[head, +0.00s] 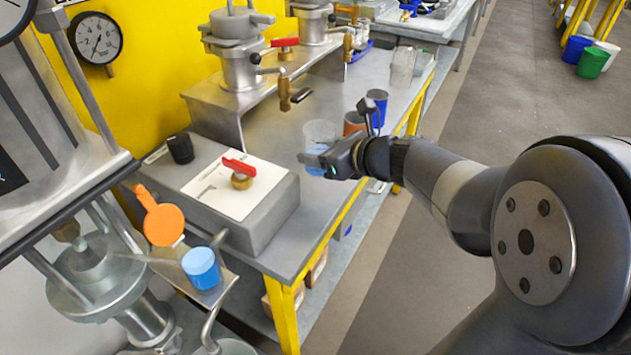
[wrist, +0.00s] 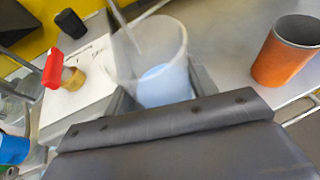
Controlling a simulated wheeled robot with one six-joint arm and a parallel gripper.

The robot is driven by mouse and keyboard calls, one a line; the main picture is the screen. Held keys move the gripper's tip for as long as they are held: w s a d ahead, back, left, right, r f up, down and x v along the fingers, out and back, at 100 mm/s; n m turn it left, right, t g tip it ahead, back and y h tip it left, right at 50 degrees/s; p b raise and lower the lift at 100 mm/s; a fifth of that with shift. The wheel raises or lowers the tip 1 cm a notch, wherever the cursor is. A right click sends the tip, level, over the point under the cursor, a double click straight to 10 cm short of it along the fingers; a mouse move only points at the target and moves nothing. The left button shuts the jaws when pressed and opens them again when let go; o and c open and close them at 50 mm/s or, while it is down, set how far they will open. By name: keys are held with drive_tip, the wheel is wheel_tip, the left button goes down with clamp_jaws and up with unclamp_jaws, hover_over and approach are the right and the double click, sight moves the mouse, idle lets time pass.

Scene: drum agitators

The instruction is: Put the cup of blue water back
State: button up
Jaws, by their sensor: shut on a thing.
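The cup of blue water (wrist: 152,60) is a clear, frosted cup with pale blue liquid in its lower part. In the wrist view it stands between the fingers of my gripper (wrist: 155,100), which is shut on it. In the head view the cup (head: 319,133) shows at the end of my gripper (head: 322,162), over the grey bench. The cup looks nearly upright. Whether its base touches the bench is hidden by the gripper.
An orange cup (wrist: 285,52) stands close to the right of the held cup. A dark blue cup (head: 377,106) and a clear container (head: 402,68) are farther back. A grey box with a red-handled valve (head: 240,172) is at left. A light blue cup (head: 201,268) sits on a lower ledge.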

wheel_tip(320, 180, down, 7)
drive_tip(key=b, duration=0.2)
drive_tip(key=shift+r+b, duration=0.2)
drive_tip(key=shift+b, duration=0.1)
drive_tip(key=shift+f, duration=0.2)
drive_tip(key=o, duration=0.8)
drive_tip(key=shift+r, duration=0.1)
drive_tip(key=shift+r, duration=0.2)
drive_tip(key=p+v, duration=0.3)
drive_tip(key=v, duration=0.9)
drive_tip(key=shift+f, duration=0.1)
